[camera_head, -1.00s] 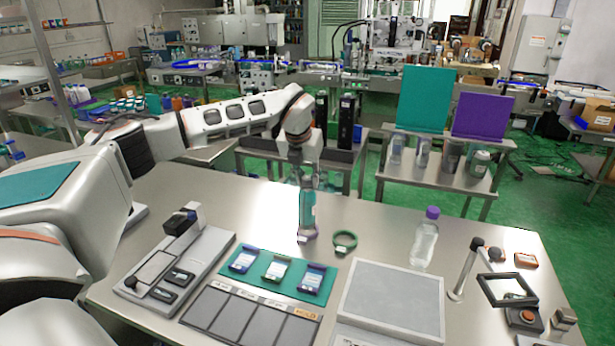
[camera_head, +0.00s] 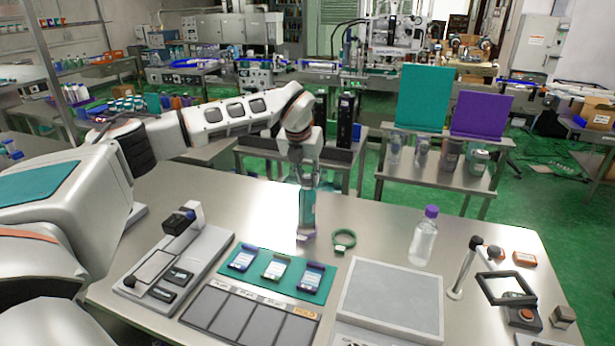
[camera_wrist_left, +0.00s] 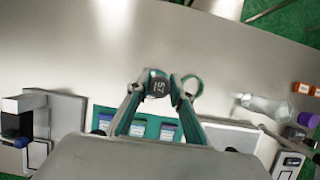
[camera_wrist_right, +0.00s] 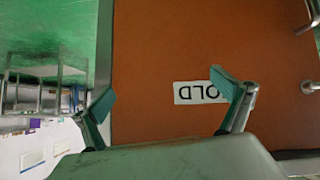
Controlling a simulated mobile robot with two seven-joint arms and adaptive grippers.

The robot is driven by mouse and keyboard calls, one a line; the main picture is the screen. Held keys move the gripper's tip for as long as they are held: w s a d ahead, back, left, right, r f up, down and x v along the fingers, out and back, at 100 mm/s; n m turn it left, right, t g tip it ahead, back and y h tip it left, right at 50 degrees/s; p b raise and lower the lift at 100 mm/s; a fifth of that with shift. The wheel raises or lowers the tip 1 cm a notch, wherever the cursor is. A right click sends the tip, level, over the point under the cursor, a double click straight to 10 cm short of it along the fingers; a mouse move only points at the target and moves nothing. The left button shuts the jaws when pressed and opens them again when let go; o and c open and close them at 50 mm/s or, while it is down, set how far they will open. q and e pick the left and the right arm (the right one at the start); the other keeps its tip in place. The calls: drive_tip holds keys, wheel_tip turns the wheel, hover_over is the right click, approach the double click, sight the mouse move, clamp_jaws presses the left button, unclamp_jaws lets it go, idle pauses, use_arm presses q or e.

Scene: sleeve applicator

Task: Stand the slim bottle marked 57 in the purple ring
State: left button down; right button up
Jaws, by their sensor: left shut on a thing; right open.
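The slim bottle (camera_head: 307,212) is upright near the middle of the table, clear with a teal label. Its dark cap (camera_wrist_left: 158,87) shows the number 57 in the left wrist view. My left gripper (camera_wrist_left: 158,92) is shut on it from above, near the top. A purple band, apparently the purple ring (camera_head: 306,237), shows at the bottle's foot; I cannot tell whether the base is fully seated in it. The ring is hidden in the left wrist view. My right gripper (camera_wrist_right: 168,95) is open and empty, outside the head view.
A green ring (camera_head: 343,240) lies just right of the bottle. A purple-capped clear bottle (camera_head: 424,238) stands farther right. A teal mat (camera_head: 254,283) with small cards, a grey tray (camera_head: 392,298) and a stand (camera_head: 462,270) lie in front. An orange-brown panel (camera_wrist_right: 150,50) faces my right gripper.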

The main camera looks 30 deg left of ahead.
sight(308, 186)
use_arm(q)
drive_tip(key=shift+f+b, duration=0.35)
drive_tip(key=shift+f, duration=0.3)
drive_tip(key=shift+f+b, duration=0.55)
drive_tip(key=shift+f, duration=0.5)
drive_tip(key=c, duration=1.2)
unclamp_jaws()
